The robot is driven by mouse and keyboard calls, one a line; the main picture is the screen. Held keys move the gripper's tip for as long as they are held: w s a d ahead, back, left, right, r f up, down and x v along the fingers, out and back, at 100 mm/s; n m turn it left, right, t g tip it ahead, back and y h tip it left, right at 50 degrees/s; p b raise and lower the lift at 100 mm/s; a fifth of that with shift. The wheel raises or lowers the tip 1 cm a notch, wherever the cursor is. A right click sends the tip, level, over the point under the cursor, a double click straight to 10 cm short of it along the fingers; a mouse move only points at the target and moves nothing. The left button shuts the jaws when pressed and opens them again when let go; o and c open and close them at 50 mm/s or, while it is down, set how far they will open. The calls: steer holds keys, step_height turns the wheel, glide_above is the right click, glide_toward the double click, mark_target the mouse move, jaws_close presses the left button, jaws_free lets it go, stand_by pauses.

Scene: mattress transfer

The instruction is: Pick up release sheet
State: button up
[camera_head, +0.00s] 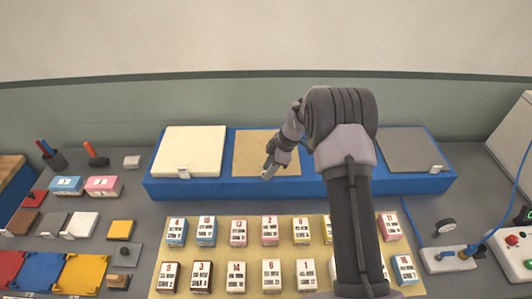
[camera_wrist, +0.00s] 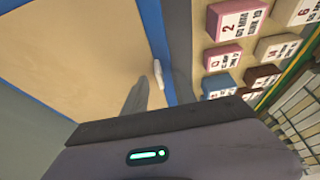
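A thin tan sheet (camera_head: 258,150), which I take to be the release sheet, lies flat on the middle of the blue platform (camera_head: 220,188). In the wrist view the tan sheet (camera_wrist: 85,60) fills the left side, with a small white tab (camera_wrist: 157,75) at its edge. My gripper (camera_head: 267,172) is over the sheet's front edge in the head view and hides part of it. In the wrist view my gripper (camera_wrist: 160,92) shows two blurred grey fingers set apart, with the tab between and beyond them. I cannot tell whether they touch it.
A thick white pad (camera_head: 192,148) lies left on the platform and a grey sheet (camera_head: 408,148) lies right, each with a front tab. Several numbered boxes (camera_head: 270,230) stand on a yellow mat in front. A power strip (camera_head: 448,260) with blue cables is at right.

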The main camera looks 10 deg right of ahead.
jaws_close()
